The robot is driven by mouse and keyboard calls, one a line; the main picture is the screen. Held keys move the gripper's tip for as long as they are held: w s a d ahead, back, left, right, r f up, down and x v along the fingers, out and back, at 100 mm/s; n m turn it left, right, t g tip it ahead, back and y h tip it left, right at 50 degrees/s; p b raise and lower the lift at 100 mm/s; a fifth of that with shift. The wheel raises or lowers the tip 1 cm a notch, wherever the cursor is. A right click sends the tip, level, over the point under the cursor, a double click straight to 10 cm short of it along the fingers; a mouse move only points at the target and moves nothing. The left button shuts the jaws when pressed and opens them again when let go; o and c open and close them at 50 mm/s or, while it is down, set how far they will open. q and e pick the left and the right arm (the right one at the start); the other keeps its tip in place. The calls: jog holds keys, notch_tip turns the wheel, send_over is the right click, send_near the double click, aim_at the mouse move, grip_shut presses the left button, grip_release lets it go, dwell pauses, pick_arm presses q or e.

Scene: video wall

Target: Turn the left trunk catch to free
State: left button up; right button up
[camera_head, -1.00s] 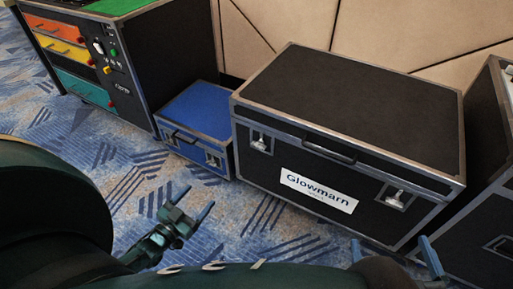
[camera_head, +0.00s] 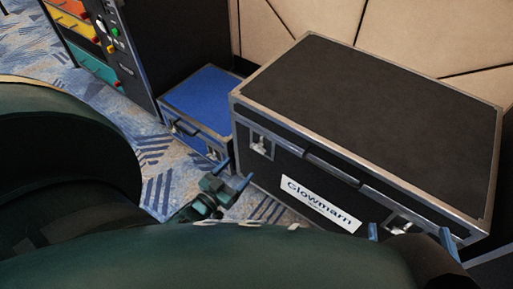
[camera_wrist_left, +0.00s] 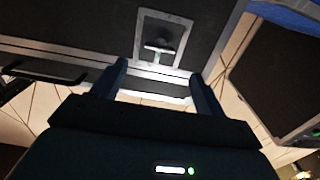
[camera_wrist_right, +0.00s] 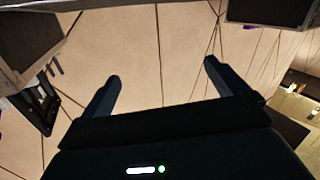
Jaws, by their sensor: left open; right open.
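The black trunk (camera_head: 370,110) has metal edges and a white "Glowmarn" label. Its left catch (camera_head: 262,145) sits in a metal recess on the front face. The catch also shows in the left wrist view (camera_wrist_left: 159,44), ahead of the fingers, with a T-shaped knob. My left gripper (camera_head: 237,173) is open and empty, below and left of the left catch in the head view. In the left wrist view my left gripper (camera_wrist_left: 159,72) shows nothing between its fingers touching the catch. My right gripper (camera_head: 410,233) is open near the right catch (camera_head: 402,224), which it partly hides.
A blue case (camera_head: 203,100) stands close to the trunk's left side. A cabinet with coloured drawers (camera_head: 85,35) is further left. The trunk's handle (camera_head: 331,167) lies between the catches. A panelled wall (camera_head: 420,35) is behind.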

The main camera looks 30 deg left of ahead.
pick_arm(q)
jog(key=w+b, duration=0.2)
jog(key=w, duration=0.7)
jog(key=shift+w+d, duration=0.35)
jog(key=shift+d, duration=0.05)
pick_arm(e)
jog(key=shift+s+a+n+t+y, duration=0.2)
jog(key=shift+a+n+t+y, duration=0.35)
jog(key=shift+n+t+y, duration=0.2)
pick_arm(q)
jog(key=shift+c, duration=0.2)
jog(key=c, duration=0.9)
jog(key=shift+c, duration=0.2)
jog(key=shift+f+n+b, duration=0.1)
jog(key=shift+n+b, duration=1.55)
jog(key=shift+n, duration=7.15)
pick_arm(e)
jog(key=shift+w+a+m+y, duration=0.15)
jog(key=shift+a+m+y, duration=0.15)
jog(key=shift+m+y, duration=0.05)
pick_arm(q)
jog(key=shift+n, duration=0.3)
